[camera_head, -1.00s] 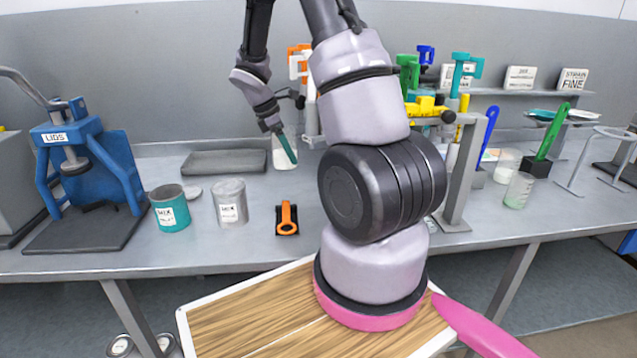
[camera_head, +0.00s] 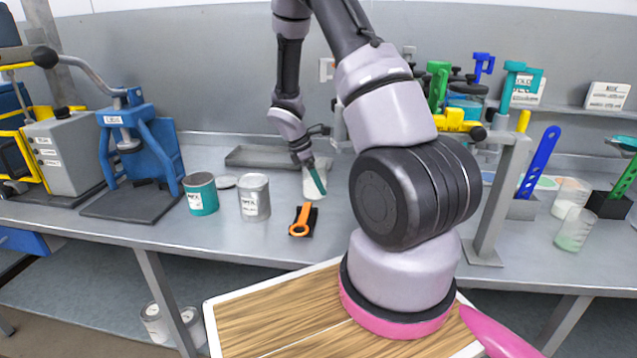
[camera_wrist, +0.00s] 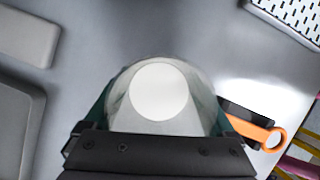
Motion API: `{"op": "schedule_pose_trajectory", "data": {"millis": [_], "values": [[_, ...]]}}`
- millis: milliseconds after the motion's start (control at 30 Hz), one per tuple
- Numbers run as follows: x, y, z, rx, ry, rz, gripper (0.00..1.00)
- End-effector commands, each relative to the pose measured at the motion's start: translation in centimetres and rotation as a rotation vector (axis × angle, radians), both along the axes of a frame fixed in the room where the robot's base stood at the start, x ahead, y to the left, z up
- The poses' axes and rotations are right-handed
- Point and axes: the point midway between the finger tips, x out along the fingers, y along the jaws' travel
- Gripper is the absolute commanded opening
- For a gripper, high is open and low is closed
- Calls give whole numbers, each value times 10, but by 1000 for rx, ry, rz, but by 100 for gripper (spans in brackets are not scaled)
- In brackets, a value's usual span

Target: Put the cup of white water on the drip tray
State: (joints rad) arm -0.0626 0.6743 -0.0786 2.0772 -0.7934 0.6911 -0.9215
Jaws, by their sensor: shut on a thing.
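The cup of white water (camera_head: 312,185) is a clear cup with white liquid, upright behind the orange tool. My gripper (camera_head: 315,174) is shut on it, one dark green finger showing across its side. In the wrist view the cup (camera_wrist: 158,92) shows from above, white liquid inside, with green fingers on both sides. I cannot tell whether its base touches the table. A white perforated plate (camera_wrist: 292,18), perhaps the drip tray, shows at the wrist view's upper right corner, apart from the cup. I cannot make it out in the head view, where my arm hides part of the table.
An orange-handled tool (camera_head: 303,220) lies in front of the cup. A shallow grey tray (camera_head: 250,163) lies behind to the left. A teal can (camera_head: 201,194) and a grey can (camera_head: 254,197) stand left. A blue press (camera_head: 135,150) is farther left. A grey stand (camera_head: 492,205) rises right of my arm.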

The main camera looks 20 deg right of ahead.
Motion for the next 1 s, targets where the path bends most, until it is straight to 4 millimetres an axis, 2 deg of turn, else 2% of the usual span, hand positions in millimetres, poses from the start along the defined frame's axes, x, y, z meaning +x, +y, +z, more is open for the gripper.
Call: {"op": "schedule_pose_trajectory", "data": {"millis": [367, 400, 433, 767, 867, 1000], "values": [[0, 0, -7, 0, -1, -1, 23], [0, 0, -8, 0, -1, -1, 93], [0, 0, -7, 0, -1, -1, 100], [1, 1, -2, 0, -3, 1, 100], [3, 6, 10, 1, -5, 1, 100], [6, 17, 37, 1, -8, 1, 100]]}}
